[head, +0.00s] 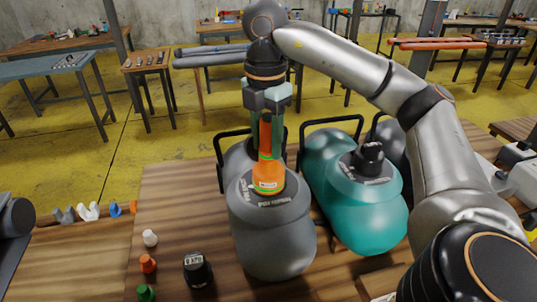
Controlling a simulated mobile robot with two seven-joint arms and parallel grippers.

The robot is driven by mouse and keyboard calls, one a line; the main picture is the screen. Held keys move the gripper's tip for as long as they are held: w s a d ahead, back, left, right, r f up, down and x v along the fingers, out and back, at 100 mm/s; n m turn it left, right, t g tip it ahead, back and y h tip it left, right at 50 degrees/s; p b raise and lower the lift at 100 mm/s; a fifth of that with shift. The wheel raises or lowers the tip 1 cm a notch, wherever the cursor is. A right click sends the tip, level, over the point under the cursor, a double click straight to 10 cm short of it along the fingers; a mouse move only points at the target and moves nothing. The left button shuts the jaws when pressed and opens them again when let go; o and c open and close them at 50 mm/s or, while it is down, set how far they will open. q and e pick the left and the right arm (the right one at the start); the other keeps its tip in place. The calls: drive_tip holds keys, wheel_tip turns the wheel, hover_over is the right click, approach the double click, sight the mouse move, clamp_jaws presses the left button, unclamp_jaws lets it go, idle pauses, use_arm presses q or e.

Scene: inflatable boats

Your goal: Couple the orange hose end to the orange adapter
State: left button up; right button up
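My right gripper (266,138) points straight down over the grey canister (273,240), its pale green fingers on either side of an upright orange piece. The upper, darker orange part (266,130) is between the fingers. Below it a wider, brighter orange part (268,176) with a label stands on the canister's top. The two orange parts line up vertically; I cannot tell which is the hose end and which the adapter, nor whether they are locked together. A small separate orange fitting (147,263) stands on the table at the left. My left gripper is not in view.
A teal canister (350,190) with a black top stands right of the grey one, with black handles behind. A black gauge (197,270), white cap (149,238) and green fitting (145,292) stand left. My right arm covers the right side.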

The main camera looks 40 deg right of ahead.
sight(266, 115)
drive_tip(key=o, duration=0.5)
wheel_tip(266, 115, up, 8)
drive_tip(key=p, duration=0.4)
drive_tip(key=shift+w, duration=0.1)
drive_tip(key=shift+r, duration=2.25)
